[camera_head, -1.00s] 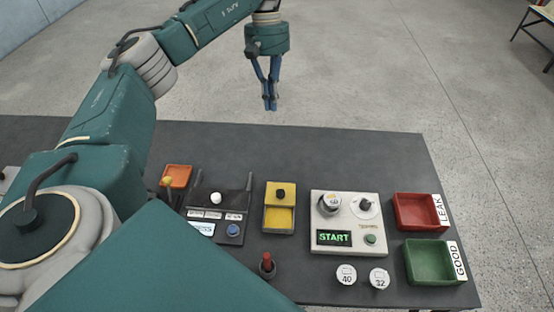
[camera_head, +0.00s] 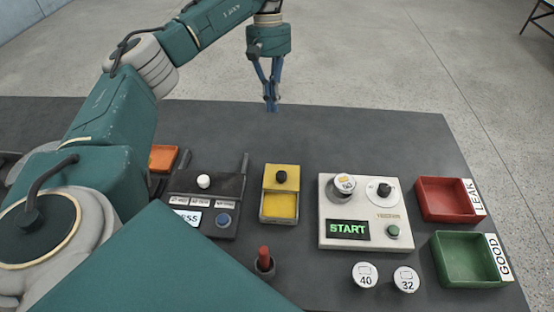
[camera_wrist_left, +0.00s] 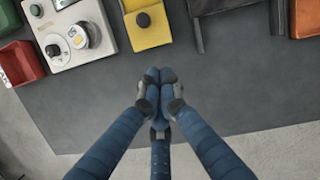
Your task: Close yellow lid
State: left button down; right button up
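The yellow lid (camera_head: 274,171) with a black knob covers the far part of a small yellow box (camera_head: 264,206). The near part of the box is uncovered and shows its yellow inside. My left gripper (camera_head: 271,104) hangs pointing down near the table's far edge, beyond the lid and apart from it. Its blue fingers are together with nothing between them. In the left wrist view, the fingertips (camera_wrist_left: 160,76) meet just below the lid (camera_wrist_left: 152,36), with the knob showing. My right gripper is not in view.
The white START panel (camera_head: 326,208) stands right of the box, with red (camera_head: 447,199) and green (camera_head: 467,260) trays beyond. A dark device (camera_head: 236,188) stands left. A red-topped peg (camera_head: 264,260) stands in front. The table's far strip is clear.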

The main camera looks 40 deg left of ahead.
pick_arm(q)
notch_tip(320, 180, down, 5)
jog(key=b, duration=0.2)
jog(key=p, duration=0.1)
send_over(277, 169)
jog(key=w+a, duration=0.3)
jog(key=x, duration=0.3)
jog(key=w+a+x, duration=0.1)
jog(key=x, duration=0.5)
jog(key=shift+w+a+f, duration=0.2)
jog(key=shift+a+f, duration=0.05)
jog(key=shift+a, duration=0.1)
jog(key=shift+s+d+f+p, duration=0.1)
jog(key=shift+s+d+p, duration=0.9)
jog(key=shift+d, duration=0.15)
jog(key=shift+s+d, duration=0.35)
jog(key=shift+s, duration=0.05)
jog(key=shift+f, duration=0.15)
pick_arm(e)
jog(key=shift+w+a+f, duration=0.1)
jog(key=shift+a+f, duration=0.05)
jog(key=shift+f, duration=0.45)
